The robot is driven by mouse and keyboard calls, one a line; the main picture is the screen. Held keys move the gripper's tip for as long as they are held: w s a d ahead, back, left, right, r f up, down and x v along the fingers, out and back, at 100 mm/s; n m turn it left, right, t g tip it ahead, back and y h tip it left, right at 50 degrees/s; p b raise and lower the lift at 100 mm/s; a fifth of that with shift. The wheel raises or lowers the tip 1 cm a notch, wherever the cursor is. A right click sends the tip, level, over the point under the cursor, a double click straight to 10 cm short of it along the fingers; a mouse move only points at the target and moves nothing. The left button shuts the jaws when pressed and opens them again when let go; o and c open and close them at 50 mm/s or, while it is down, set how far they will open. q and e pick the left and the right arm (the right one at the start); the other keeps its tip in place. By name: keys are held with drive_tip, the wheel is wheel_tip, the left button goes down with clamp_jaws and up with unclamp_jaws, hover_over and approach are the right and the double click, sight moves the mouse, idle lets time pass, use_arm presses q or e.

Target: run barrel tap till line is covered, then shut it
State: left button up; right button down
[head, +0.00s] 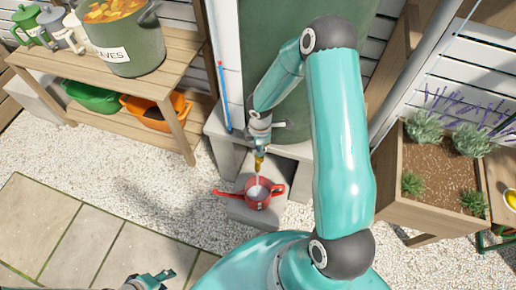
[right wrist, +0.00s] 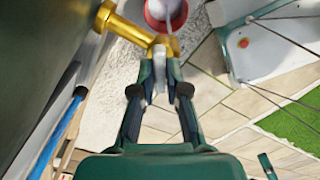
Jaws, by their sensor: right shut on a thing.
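The green barrel (head: 286,60) stands at the top centre, with a brass tap (head: 259,163) low on its front. A pale stream of water falls from the tap into a red watering can (head: 265,201) on a grey block below. My right gripper (head: 259,146) is at the tap. In the right wrist view its fingers (right wrist: 159,52) are shut on the tap handle (right wrist: 161,41), beside the brass tap body (right wrist: 118,27). The red can (right wrist: 154,17) shows only partly there. I cannot make out a line inside it. My left gripper (head: 152,281) is low at the bottom edge, away from the can; its opening is unclear.
A wooden bench (head: 178,62) at the left holds a large green pot (head: 128,53) labelled "LEAVES", with green and orange tubs below. A blue tube (head: 224,97) runs upright beside the barrel. A wooden planter (head: 428,200) stands right. Paving (head: 50,225) and gravel lie in front.

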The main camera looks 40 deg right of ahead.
drive_tip(key=shift+s+f+n, duration=0.15)
drive_tip(key=shift+s+n, duration=0.25)
drive_tip(key=shift+n, duration=0.6)
drive_tip(key=c, duration=1.2)
unclamp_jaws()
drive_tip(key=shift+w, duration=0.15)
wheel_tip(320, 180, up, 12)
drive_tip(key=shift+r, duration=0.1)
